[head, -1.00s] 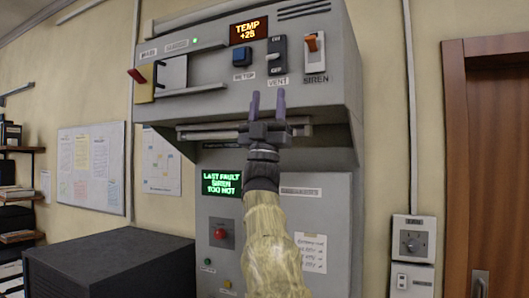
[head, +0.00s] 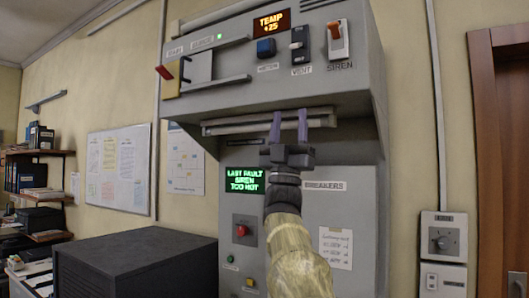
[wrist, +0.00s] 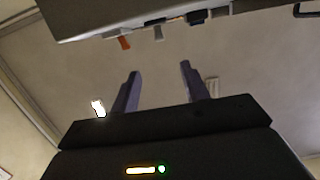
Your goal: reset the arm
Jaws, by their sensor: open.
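My gripper (head: 289,127) is open and empty, its two purple fingers pointing up in front of the console's (head: 375,60) underside. It is below the vent switch (head: 300,45) and the siren switch (head: 338,40), touching neither. The siren switch has an orange lever. The blue button (head: 266,47) sits left of the vent switch. The orange display (head: 271,22) reads TEMP +25. The green display (head: 244,180) reads LAST FAULT SIREN TOO HOT. In the wrist view the fingers (wrist: 157,90) stand apart with nothing between them.
A red-and-yellow lever (head: 170,80) is at the console's left. A lower panel with a red button (head: 241,230) stands behind my arm. A dark cabinet (head: 130,265) is at the left, a wall box (head: 443,240) and a wooden door (head: 502,150) at the right.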

